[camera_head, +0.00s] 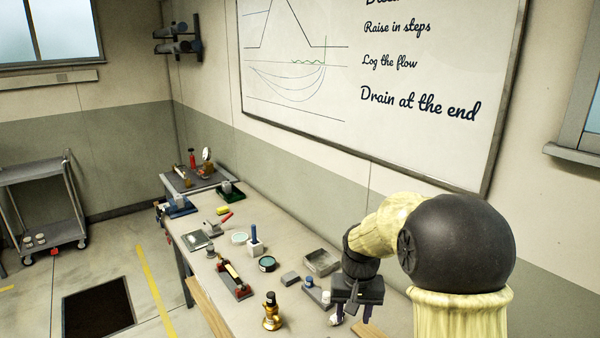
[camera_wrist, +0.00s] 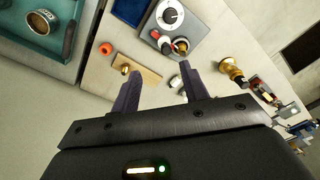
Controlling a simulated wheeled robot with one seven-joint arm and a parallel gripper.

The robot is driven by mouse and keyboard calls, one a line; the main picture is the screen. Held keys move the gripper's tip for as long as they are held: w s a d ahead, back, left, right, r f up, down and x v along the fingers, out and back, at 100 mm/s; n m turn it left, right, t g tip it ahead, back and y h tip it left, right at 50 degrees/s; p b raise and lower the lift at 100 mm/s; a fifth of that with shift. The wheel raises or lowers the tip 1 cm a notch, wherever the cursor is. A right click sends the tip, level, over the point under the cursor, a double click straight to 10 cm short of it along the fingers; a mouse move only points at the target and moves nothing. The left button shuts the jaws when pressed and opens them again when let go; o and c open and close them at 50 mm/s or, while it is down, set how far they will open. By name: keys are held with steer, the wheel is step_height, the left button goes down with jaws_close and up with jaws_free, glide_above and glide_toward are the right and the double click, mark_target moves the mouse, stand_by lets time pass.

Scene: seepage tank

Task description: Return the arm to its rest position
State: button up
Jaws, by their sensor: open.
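My arm is bent at the right of the head view, and my gripper (camera_head: 350,312) hangs over the near right part of the workbench (camera_head: 205,275). In the wrist view my gripper (camera_wrist: 158,88) shows two dark fingers spread wide apart with nothing held between them. Beyond the fingertips lie a small wooden block with a brass knob (camera_wrist: 125,69) and a grey box with a dial and knobs (camera_wrist: 170,18). The fingertips partly overlap the view of the bench, and I cannot tell their exact height above it.
A brass fitting (camera_head: 271,312), an open grey tray (camera_head: 321,262) and a red-ended level-like device (camera_head: 233,280) stand on the bench. A whiteboard (camera_head: 400,150) hangs on the wall behind. A cart (camera_head: 45,205) and a dark floor opening (camera_head: 98,300) are at left. A teal container (camera_wrist: 60,40) shows in the wrist view.

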steer(key=s+d+f+n+t, duration=0.1)
steer(key=s+d+t, duration=0.1)
steer(key=s, duration=1.4)
steer(key=shift+s, duration=0.25)
steer(key=shift+d, duration=0.1)
steer(key=shift+c, duration=1)
